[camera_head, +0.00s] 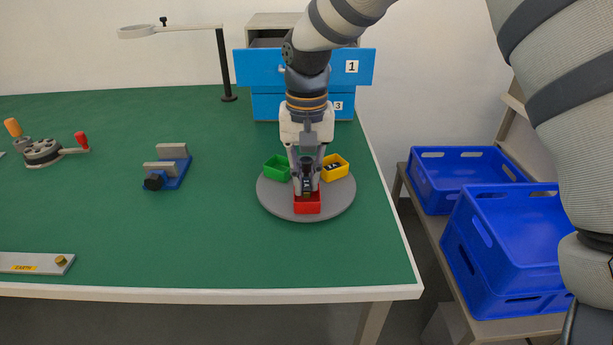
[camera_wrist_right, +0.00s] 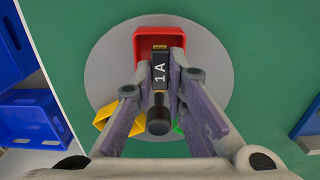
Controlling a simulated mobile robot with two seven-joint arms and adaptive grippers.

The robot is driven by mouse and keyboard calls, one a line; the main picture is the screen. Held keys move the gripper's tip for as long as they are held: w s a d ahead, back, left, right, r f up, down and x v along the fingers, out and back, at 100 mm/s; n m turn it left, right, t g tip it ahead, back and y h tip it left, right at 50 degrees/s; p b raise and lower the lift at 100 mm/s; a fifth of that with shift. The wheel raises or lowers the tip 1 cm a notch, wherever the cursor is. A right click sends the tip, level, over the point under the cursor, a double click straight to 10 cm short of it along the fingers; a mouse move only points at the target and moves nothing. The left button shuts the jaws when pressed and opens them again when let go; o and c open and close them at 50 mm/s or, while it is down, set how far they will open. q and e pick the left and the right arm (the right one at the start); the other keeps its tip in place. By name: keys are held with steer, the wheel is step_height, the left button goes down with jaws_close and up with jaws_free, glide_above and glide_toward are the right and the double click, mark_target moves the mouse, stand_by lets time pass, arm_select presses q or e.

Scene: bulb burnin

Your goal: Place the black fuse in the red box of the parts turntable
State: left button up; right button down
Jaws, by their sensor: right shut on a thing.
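My right gripper (camera_head: 306,178) is shut on the black fuse (camera_wrist_right: 160,78), which carries a white "1A" label and a gold end cap. In the head view the fuse (camera_head: 307,184) hangs upright between the fingers at the red box (camera_head: 307,207). In the right wrist view the gold end overlaps the red box (camera_wrist_right: 142,47); I cannot tell whether it touches the box floor. The red box sits at the near edge of the grey parts turntable (camera_head: 272,204). My left gripper is not in view.
The turntable also bears a green box (camera_head: 275,166) and a yellow box (camera_head: 341,170) with dark items inside. A blue vise (camera_head: 170,172) stands to the left. A blue drawer cabinet (camera_head: 264,106) is behind. Blue crates (camera_head: 512,235) stand at the right. Green tabletop around the turntable is clear.

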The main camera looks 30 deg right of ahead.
mark_target(307, 183)
steer(key=shift+s+f, duration=0.15)
steer(key=shift+f, duration=0.35)
steer(key=c, duration=1.6)
jaws_free()
step_height(307, 183, up, 13)
steer(key=shift+r, duration=0.15)
